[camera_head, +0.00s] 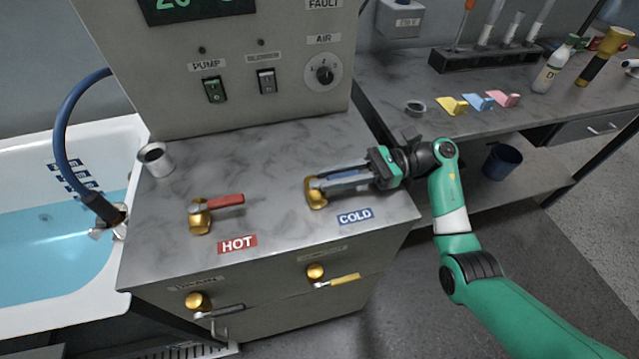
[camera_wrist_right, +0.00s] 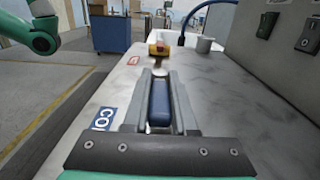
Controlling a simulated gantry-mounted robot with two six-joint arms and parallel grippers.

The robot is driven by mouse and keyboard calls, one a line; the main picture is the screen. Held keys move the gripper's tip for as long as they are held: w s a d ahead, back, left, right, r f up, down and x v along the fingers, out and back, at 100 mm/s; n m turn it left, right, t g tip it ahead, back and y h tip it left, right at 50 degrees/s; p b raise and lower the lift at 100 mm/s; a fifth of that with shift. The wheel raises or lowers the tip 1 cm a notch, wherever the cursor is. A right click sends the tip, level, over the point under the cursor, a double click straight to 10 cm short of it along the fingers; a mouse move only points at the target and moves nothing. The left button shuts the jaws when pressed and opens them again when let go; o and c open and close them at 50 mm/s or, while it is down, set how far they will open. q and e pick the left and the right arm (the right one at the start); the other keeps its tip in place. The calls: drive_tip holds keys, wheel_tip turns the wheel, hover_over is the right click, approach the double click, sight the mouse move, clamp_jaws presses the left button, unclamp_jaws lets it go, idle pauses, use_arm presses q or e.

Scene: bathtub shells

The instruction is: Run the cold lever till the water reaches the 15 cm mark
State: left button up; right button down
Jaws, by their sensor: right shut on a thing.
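The cold lever has a gold base (camera_head: 316,193) and a blue handle, above the blue COLD label (camera_head: 356,216). My right gripper (camera_head: 326,181) is shut on the blue handle, which points right; the handle (camera_wrist_right: 160,104) also shows between the fingers in the right wrist view. The white tub (camera_head: 60,140) at the left holds blue water (camera_head: 45,262). Several blue depth labels (camera_head: 70,178) line its inner wall, too small to read; the lower ones are near the waterline. A spout on a blue hose (camera_head: 68,115) hangs at the tub's right rim. My left gripper is not in view.
The red-handled hot lever (camera_head: 222,203) stands left of the cold one. A grey cup (camera_head: 156,160) sits at the back left of the counter. A panel with a pump switch (camera_head: 214,90) rises behind. Two valves, one with a yellow handle (camera_head: 340,281), project from the front.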

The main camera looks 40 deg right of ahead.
idle(0.4)
drive_tip(key=c, duration=0.7)
unclamp_jaws()
drive_tip(key=shift+s+d, duration=0.15)
drive_tip(key=shift+d, duration=0.3)
drive_tip(key=v, duration=1)
drive_tip(key=shift+s+d, duration=0.1)
drive_tip(key=shift+d, duration=0.25)
